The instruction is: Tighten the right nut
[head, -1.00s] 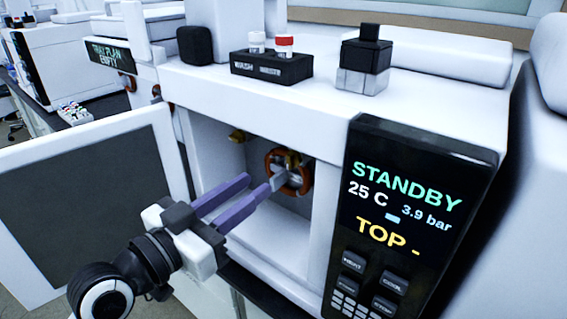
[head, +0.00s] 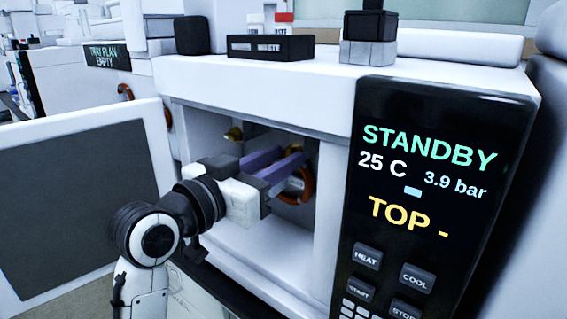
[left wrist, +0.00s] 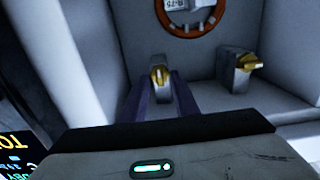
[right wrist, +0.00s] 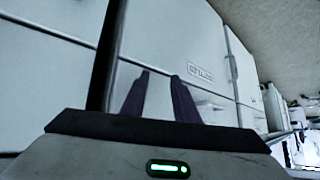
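My left gripper (head: 282,158) reaches into the open oven compartment of the white instrument. In the left wrist view, the brass right nut (left wrist: 159,74) sits on a grey block between its two purple fingertips. The fingers stand apart on either side of the nut; I cannot tell whether they touch it. In the head view this nut is hidden behind the fingers. The other brass nut (left wrist: 248,62) shows to the right in the left wrist view, and at upper left in the compartment in the head view (head: 233,134). My right gripper (right wrist: 158,76) is open and empty.
An orange coil (head: 298,186) hangs at the compartment's back. The opened door (head: 80,200) stands at left. The control panel (head: 420,200) at right reads STANDBY, 25 C, 3.9 bar, TOP -. White cabinet fronts (right wrist: 205,45) face my right gripper.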

